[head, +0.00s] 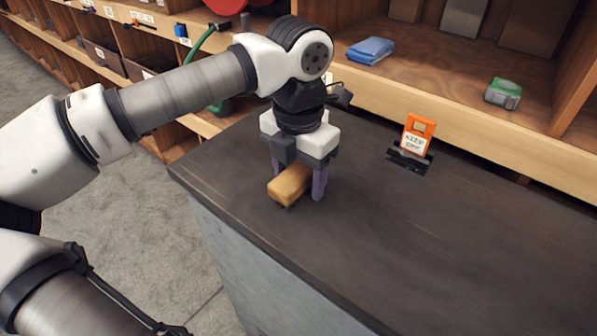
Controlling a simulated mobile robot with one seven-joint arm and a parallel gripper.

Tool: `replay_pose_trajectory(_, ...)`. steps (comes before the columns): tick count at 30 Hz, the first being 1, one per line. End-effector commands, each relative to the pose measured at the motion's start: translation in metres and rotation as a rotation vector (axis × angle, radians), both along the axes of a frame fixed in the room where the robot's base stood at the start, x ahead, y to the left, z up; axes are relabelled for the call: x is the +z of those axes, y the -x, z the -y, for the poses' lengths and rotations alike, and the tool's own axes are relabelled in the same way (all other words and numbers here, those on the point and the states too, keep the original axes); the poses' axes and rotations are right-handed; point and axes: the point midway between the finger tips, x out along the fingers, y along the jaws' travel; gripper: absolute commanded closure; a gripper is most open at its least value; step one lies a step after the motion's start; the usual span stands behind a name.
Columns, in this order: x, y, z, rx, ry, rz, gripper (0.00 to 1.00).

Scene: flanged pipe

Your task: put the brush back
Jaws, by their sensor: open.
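The brush (287,187) shows as a small tan block with a darker underside, on or just above the dark worktop near its left front edge. My gripper (300,188) points down over it, with purple fingers. The fingers are open, one on each side of the brush's far part. I cannot tell whether either finger touches it. The far end of the brush is partly hidden by the gripper.
An orange sign in a black holder (417,137) stands on the worktop (430,240) to the right. Wooden shelves behind hold a folded blue cloth (370,50) and a green and grey item (503,93). Cubbyholes with bins line the left. The worktop's front right is clear.

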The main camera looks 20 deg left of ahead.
Motion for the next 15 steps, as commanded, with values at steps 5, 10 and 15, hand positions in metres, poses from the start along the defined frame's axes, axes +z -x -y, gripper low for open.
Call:
replay_pose_trajectory(5,0.002,0.000,0.000,0.000,0.000,0.000,0.39)
replay_pose_trajectory(10,0.017,0.000,0.000,0.001,0.000,0.000,0.39)
replay_pose_trajectory(15,0.049,0.000,0.000,0.001,0.000,0.002,0.39)
